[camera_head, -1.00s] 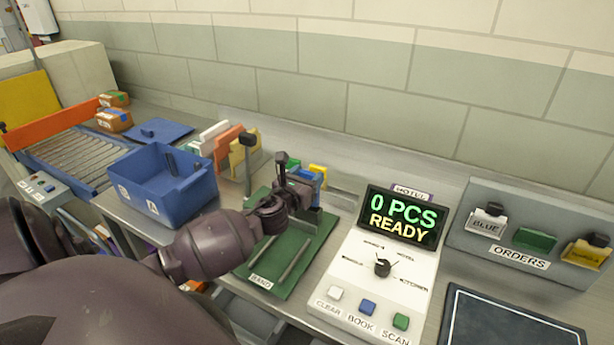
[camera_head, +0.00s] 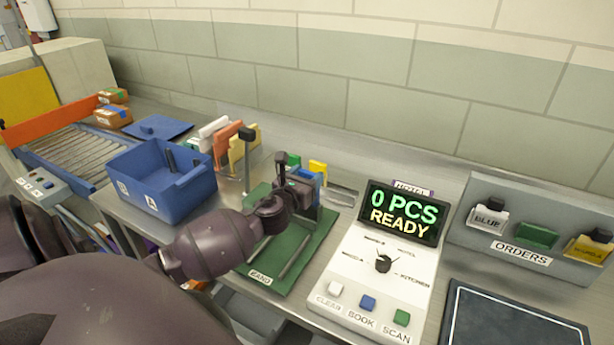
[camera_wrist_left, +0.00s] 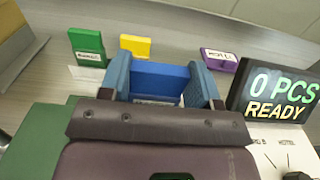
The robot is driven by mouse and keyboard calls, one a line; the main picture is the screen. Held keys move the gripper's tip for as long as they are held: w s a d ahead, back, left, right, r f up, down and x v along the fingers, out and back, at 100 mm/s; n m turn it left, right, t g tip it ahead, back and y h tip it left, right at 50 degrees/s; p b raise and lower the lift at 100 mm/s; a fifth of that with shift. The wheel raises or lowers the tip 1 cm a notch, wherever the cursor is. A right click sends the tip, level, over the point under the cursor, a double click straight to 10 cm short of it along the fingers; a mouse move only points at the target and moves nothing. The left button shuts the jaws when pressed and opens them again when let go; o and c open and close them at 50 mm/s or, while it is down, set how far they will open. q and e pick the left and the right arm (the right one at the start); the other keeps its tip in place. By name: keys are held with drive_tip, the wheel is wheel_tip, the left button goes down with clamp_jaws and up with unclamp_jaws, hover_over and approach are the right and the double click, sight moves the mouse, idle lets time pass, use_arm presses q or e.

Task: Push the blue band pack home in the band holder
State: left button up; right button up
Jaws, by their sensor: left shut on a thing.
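The blue band pack (camera_wrist_left: 160,80) is between the fingers of my left gripper (camera_wrist_left: 161,84) in the left wrist view. The gripper is shut on it. In the head view my left gripper (camera_head: 303,186) is at the back of the green band holder (camera_head: 312,245), and only a little of the blue pack (camera_head: 309,178) shows behind it. The holder is a green base with metal rails and a front label. The gripper hides the pack's lower part, so I cannot tell how it sits in the holder. My right gripper is not in view.
A blue bin (camera_head: 165,190) stands to the left. A console (camera_head: 380,265) with a display reading "0 PCS READY" stands close on the right. An orders rack (camera_head: 525,235) is farther right. Green (camera_wrist_left: 87,48), yellow (camera_wrist_left: 135,46) and purple (camera_wrist_left: 219,59) blocks stand behind.

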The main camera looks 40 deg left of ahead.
use_arm(q)
drive_tip(key=shift+f, duration=0.3)
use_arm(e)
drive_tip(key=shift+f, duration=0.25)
use_arm(q)
drive_tip(key=shift+f+b, duration=0.2)
drive_tip(key=shift+b, duration=0.15)
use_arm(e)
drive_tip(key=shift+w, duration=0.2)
use_arm(q)
drive_tip(key=shift+f, duration=0.25)
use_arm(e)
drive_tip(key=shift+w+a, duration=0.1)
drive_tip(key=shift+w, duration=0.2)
use_arm(q)
drive_tip(key=shift+f+b, duration=0.25)
drive_tip(key=shift+b, duration=0.1)
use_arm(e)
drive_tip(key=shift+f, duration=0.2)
use_arm(q)
drive_tip(key=shift+f+b, duration=0.4)
drive_tip(key=shift+f, duration=0.15)
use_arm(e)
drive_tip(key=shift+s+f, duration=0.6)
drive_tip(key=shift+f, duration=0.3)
use_arm(q)
drive_tip(key=shift+f, duration=0.15)
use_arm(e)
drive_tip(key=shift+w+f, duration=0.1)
